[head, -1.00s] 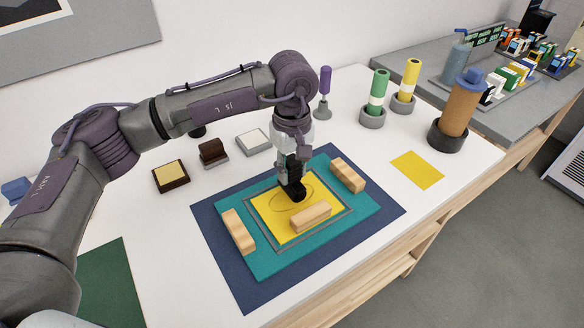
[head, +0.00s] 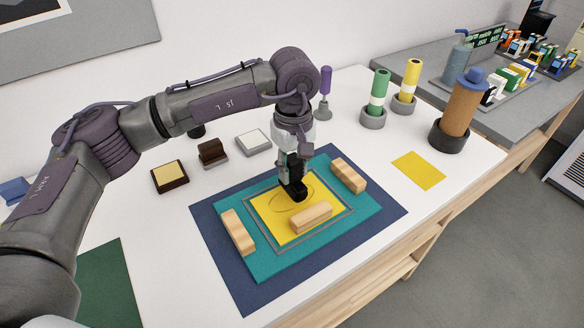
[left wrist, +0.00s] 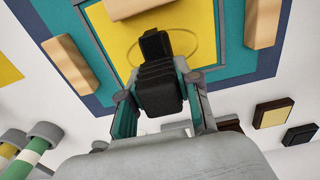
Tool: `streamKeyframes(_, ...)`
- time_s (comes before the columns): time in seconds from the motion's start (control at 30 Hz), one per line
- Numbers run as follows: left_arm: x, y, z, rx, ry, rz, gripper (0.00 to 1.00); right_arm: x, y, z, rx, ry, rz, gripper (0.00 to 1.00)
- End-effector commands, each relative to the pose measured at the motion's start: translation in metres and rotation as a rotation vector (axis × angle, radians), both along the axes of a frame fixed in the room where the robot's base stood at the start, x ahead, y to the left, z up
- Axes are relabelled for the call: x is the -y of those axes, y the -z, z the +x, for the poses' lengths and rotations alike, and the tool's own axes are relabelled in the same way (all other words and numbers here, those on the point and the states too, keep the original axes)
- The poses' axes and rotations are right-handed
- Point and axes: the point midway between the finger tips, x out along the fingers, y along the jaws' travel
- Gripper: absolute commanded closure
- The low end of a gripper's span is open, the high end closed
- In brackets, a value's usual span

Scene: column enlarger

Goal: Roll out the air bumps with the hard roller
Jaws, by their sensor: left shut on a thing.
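A yellow sheet (head: 268,213) lies on a teal board (head: 268,264), with an oval line on it; it also shows in the left wrist view (left wrist: 121,37). My left gripper (head: 293,178) points down over the sheet's oval. It is shut on a black ribbed thing (left wrist: 158,85), whose low end is at or just above the sheet; I cannot tell whether it touches, nor clearly whether it is the hard roller. A purple-handled tool (head: 325,82) stands upright in a small grey base behind. My right gripper is not in view.
Wooden blocks (head: 238,231), (head: 311,217) and (head: 348,175) lie around the sheet's edges. A dark blue mat (head: 232,285) is under the board. Small blocks (head: 170,176) stand behind left; green (head: 379,92) and yellow (head: 409,80) rolls stand behind right.

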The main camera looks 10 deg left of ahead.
Motion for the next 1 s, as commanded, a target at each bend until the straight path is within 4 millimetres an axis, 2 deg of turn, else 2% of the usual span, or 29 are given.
streamKeyframes(0.5,0.034,0.000,0.033,0.001,0.000,-0.001,1.00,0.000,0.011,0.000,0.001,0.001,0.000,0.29)
streamKeyframes(1.0,0.036,-0.001,0.036,0.002,0.000,-0.001,1.00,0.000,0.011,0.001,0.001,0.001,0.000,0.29)
